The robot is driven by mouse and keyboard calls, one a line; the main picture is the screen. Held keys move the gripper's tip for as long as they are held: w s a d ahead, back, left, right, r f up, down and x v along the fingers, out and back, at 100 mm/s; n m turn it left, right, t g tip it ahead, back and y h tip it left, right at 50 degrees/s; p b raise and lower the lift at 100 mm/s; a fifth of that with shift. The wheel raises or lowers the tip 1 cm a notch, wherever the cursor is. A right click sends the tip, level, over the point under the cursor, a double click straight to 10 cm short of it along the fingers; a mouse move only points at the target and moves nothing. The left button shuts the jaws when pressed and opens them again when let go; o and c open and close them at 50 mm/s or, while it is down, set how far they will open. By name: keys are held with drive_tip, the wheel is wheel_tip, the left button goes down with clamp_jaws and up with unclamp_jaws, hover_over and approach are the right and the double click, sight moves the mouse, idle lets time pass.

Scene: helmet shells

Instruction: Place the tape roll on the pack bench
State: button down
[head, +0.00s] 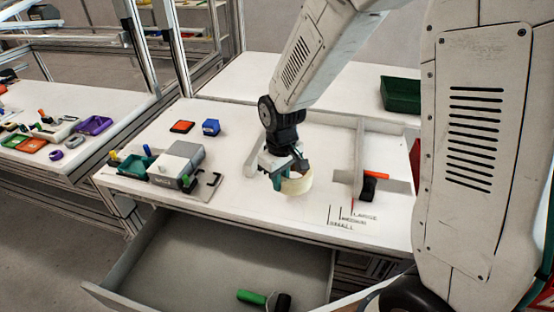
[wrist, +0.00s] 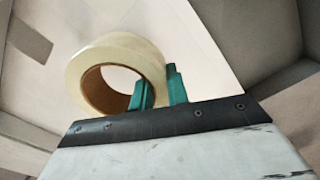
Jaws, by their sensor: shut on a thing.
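The tape roll (head: 296,183) is cream-coloured with a brown core. My gripper (head: 285,168) is shut on its wall over the white bench top (head: 240,225) in the head view. In the wrist view, one teal finger of my gripper (wrist: 160,88) is inside the core and the other is outside the roll (wrist: 92,58). I cannot tell whether the roll touches the bench top or hangs just above it. Which of the benches is the pack bench is not labelled in view.
An open drawer (head: 200,262) below the bench holds a green-handled tool (head: 264,298). A grey fixture (head: 176,163) stands left, and a low grey divider with an orange-handled tool (head: 372,180) stands right. A green bin (head: 401,94) is behind. A side bench (head: 60,105) holds several small parts.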

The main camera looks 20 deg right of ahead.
drive_tip(key=w+d, duration=0.1)
drive_tip(key=w, duration=0.2)
drive_tip(key=w+d, duration=0.1)
drive_tip(key=w, duration=0.2)
drive_tip(key=w+d+f, duration=0.1)
drive_tip(key=w+d, duration=0.1)
drive_tip(key=w, duration=0.1)
drive_tip(key=shift+w, duration=0.25)
drive_tip(key=shift+w+d+f, duration=0.1)
drive_tip(key=shift+w+f, duration=0.1)
drive_tip(key=shift+f, duration=1.55)
drive_tip(key=c, duration=1.4)
unclamp_jaws()
drive_tip(key=shift+f, duration=0.15)
drive_tip(key=shift+o, duration=0.2)
